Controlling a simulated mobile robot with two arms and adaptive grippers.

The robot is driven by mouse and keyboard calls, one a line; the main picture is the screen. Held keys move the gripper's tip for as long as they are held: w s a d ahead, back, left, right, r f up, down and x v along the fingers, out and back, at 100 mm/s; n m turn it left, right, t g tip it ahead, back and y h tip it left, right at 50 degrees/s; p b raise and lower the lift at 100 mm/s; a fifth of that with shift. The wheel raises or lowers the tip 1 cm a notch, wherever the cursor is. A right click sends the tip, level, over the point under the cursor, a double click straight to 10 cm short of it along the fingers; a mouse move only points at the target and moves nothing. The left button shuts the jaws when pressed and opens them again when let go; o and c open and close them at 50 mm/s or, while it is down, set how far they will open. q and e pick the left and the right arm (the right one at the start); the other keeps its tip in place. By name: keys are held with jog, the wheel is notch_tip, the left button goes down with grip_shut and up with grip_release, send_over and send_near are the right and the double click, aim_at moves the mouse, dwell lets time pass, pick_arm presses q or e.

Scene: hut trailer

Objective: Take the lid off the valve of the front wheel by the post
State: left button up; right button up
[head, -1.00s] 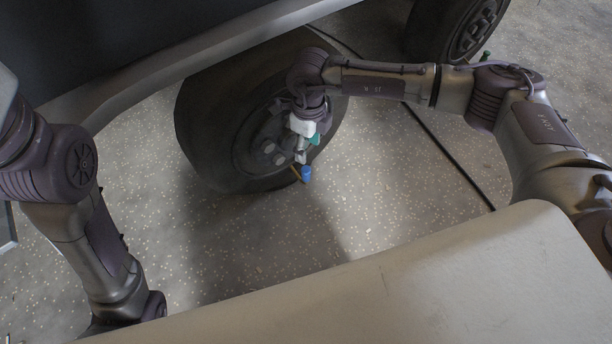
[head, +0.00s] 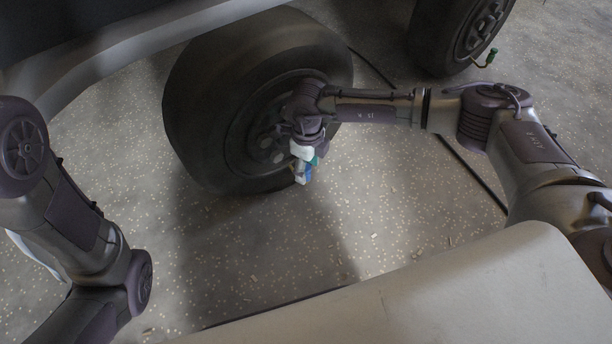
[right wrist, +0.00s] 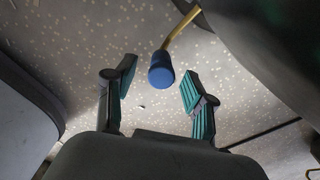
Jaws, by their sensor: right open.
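The near wheel (head: 205,95) stands under the trailer's fender in the head view. A blue lid (head: 308,172) sits at its lower right edge, partly hidden by my right gripper (head: 304,171). In the right wrist view the blue lid (right wrist: 161,70) caps a brass-coloured valve stem (right wrist: 181,27). My right gripper (right wrist: 158,82) is open with green-padded fingers. The lid shows between the fingertips, with a gap on each side; I cannot tell how deep it is between them. My left arm shows at the left, but its gripper is out of view.
A second wheel (head: 445,40) with a green-capped valve (head: 490,57) stands at the upper right. The trailer's fender (head: 150,40) overhangs the near wheel. I cannot make out a post.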

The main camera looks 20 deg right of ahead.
notch_tip(320, 180, down, 2)
jog(key=shift+f+b, duration=0.2)
jog(key=shift+b, duration=0.3)
jog(key=shift+r, duration=0.1)
jog(key=c, duration=0.8)
jog(key=shift+o, duration=0.2)
jog(key=shift+r, duration=0.1)
